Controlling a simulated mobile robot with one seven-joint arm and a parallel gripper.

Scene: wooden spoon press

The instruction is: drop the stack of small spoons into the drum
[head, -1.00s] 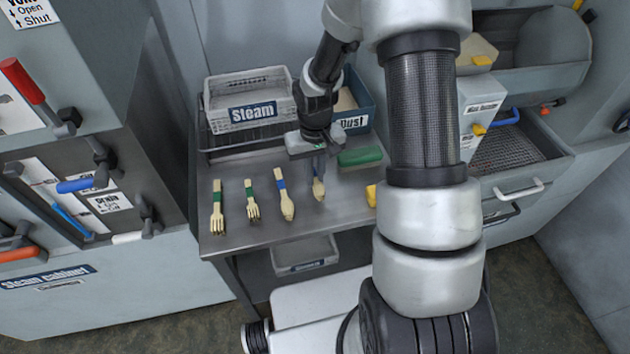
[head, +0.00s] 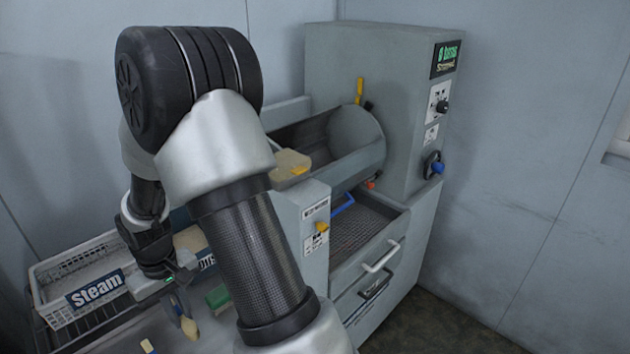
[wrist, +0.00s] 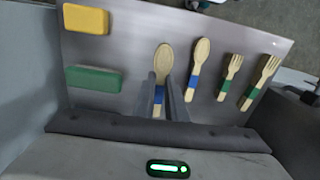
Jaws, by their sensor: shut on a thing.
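My gripper (head: 176,300) is shut on a stack of wooden spoons with a blue band (head: 189,326) above the metal table. In the wrist view the fingers (wrist: 166,98) close around the banded handle, and the pale bowl end (wrist: 163,58) sticks out beyond them. Whether the stack still touches the table is hard to tell. The drum (head: 325,145) appears to be the grey open trough-like cylinder right of my arm in the head view. My arm hides part of its left side.
Another blue-banded spoon (wrist: 202,55) and two green-banded forks (wrist: 230,72) lie on the table. Green (wrist: 93,80) and yellow (wrist: 86,19) blocks lie opposite. A Steam basket (head: 80,280) stands left. A pulled-out mesh tray (head: 362,225) sits below the drum.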

